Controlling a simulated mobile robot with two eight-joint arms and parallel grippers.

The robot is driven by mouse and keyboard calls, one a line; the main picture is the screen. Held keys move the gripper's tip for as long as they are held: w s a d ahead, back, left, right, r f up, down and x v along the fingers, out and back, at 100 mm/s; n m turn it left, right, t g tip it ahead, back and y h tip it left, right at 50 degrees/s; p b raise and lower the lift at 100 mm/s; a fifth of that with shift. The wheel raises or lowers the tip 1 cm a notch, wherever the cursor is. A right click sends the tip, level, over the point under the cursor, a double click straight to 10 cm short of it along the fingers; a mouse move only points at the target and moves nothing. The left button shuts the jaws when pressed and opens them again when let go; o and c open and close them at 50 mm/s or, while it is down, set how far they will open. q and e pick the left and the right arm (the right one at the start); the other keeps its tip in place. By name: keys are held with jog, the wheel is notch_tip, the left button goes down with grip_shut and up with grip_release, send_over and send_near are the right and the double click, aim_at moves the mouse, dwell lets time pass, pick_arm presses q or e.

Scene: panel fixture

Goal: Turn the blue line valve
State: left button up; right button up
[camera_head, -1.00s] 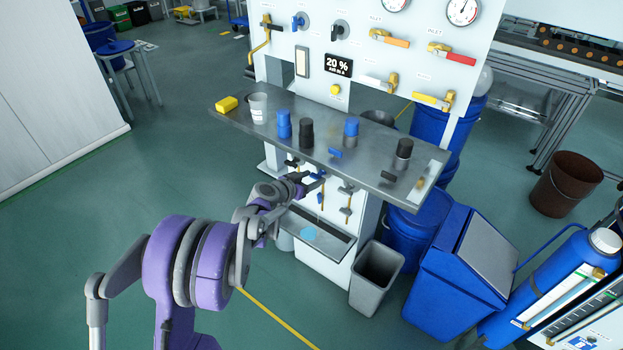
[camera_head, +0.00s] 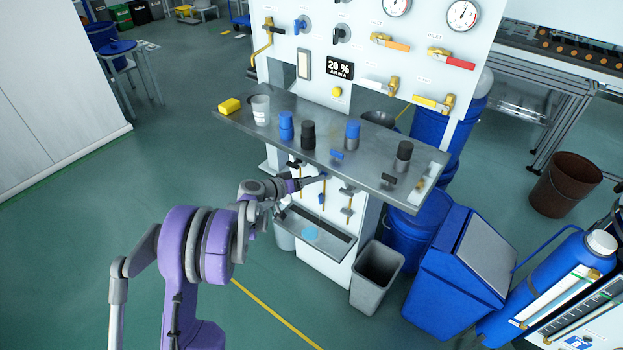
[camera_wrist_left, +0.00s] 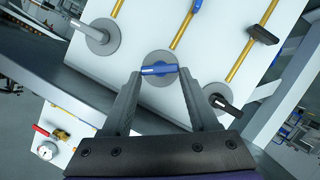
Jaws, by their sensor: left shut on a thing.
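The blue valve handle (camera_wrist_left: 158,70) is a short bar on a round grey disc, on the white panel below the shelf. In the left wrist view it lies crosswise between the fingertips of my left gripper (camera_wrist_left: 159,76). The gripper is shut on the handle, one finger at each end. In the head view my left gripper (camera_head: 314,181) reaches in under the shelf's front edge, and the handle is hardly visible there. My right gripper is not in view.
The steel shelf (camera_head: 250,122) juts out just above my gripper and carries several bottles and a cup. A drip tray (camera_head: 330,243) is below. A grey bin (camera_head: 376,272) stands at the lower right.

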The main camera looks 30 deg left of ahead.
pick_arm(q)
jog(key=shift+a+f+n+t+h+b, duration=0.1)
jog(key=shift+f+n+t+h+b, duration=0.3)
jog(key=shift+n, duration=1.05)
jog(key=shift+a+f+n+t+h+b, duration=0.15)
jog(key=shift+n+t+h+b, duration=0.3)
jog(key=shift+n+h, duration=0.8)
jog(key=shift+a+f+n+t+h+b, duration=0.15)
jog(key=shift+n+t+h+b, duration=0.3)
jog(key=shift+n, duration=1.25)
jog(key=o, duration=1.4)
jog(key=shift+s, duration=0.1)
jog(key=p+v, duration=0.1)
jog(key=v, duration=0.9)
jog(key=shift+s+a, duration=0.15)
jog(key=shift+s, duration=0.1)
